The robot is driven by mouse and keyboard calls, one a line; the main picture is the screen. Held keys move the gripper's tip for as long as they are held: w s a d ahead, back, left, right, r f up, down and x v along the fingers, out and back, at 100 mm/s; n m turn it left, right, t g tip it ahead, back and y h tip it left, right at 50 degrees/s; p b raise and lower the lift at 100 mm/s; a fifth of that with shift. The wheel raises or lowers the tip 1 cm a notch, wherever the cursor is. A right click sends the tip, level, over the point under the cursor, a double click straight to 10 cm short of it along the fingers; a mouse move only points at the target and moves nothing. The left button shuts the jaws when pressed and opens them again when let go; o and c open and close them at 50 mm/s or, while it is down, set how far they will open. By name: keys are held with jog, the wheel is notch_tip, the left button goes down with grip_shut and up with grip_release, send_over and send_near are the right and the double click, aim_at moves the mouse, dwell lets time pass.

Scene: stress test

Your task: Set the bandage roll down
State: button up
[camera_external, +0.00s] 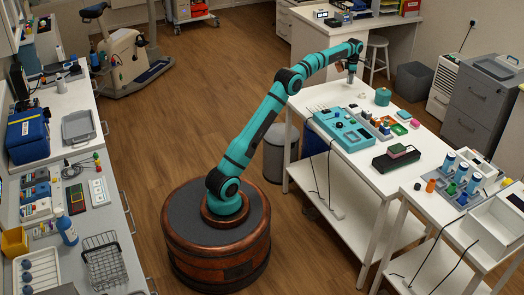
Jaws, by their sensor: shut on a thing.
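My teal and black arm reaches over the far end of the white table (418,165). My gripper (350,79) is small in this view and points down near the table's far left corner. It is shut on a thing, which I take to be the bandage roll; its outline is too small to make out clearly. A small brownish patch (340,66) shows just left of the gripper; I cannot tell what it is. Whether the held thing touches the tabletop cannot be told from this angle.
A teal round container (382,97) stands right of my gripper. A teal device (342,130) and small coloured trays (401,129) lie nearer. A black box (396,159) is farther forward.

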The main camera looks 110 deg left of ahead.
jog(key=shift+f, duration=1.6)
jog(key=shift+f, duration=0.1)
jog(key=o, duration=1)
jog(key=shift+c, duration=0.2)
notch_tip(320, 180, up, 12)
jog(key=shift+r, duration=0.15)
